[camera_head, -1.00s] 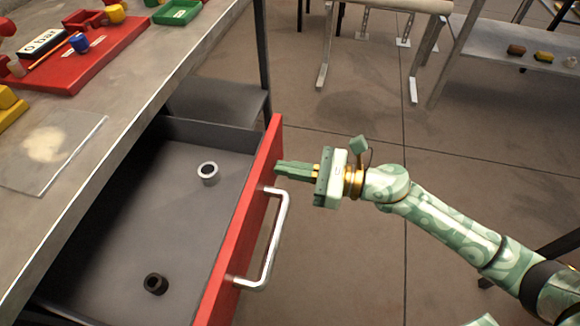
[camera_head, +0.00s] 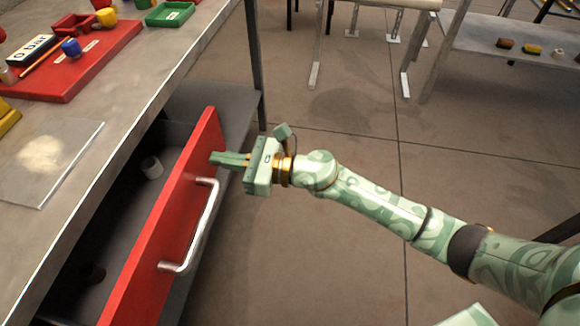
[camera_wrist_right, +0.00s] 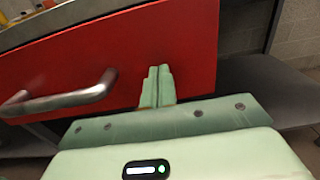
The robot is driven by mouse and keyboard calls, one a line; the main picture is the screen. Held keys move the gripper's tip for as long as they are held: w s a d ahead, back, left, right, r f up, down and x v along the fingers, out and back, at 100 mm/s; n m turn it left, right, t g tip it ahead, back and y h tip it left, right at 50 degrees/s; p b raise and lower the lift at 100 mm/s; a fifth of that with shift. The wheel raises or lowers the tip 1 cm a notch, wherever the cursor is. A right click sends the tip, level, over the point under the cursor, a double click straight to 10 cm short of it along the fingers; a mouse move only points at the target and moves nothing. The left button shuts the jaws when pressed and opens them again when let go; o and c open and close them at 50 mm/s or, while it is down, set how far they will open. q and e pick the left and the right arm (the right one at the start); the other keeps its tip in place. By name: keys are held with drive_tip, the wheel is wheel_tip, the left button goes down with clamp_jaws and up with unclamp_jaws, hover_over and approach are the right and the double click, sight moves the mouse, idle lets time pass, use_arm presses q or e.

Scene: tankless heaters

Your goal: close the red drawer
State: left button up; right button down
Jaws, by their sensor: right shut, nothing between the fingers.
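The red drawer (camera_head: 165,225) stands partly open under the workbench, its red front facing right with a silver bar handle (camera_head: 197,228). My left gripper is not in view.
The workbench top (camera_head: 150,95) overhangs the drawer and holds a red tray (camera_head: 90,65), a green tray (camera_head: 170,14) and a clear sheet (camera_head: 50,160). A dark table leg (camera_head: 255,65) stands beyond the drawer.

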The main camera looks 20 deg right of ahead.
sight(179, 151)
drive_tip(key=b+x, duration=0.1)
drive_tip(key=x, duration=0.7)
drive_tip(key=shift+w+a+f, duration=0.1)
drive_tip(key=shift+a, duration=0.1)
drive_tip(key=shift+w+a, duration=0.3)
drive_tip(key=shift+a, duration=0.2)
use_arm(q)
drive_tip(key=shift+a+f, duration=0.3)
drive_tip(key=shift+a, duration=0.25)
use_arm(e)
drive_tip(key=shift+r, duration=0.25)
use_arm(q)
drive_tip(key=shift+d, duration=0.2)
use_arm(e)
drive_tip(key=shift+r, duration=0.1)
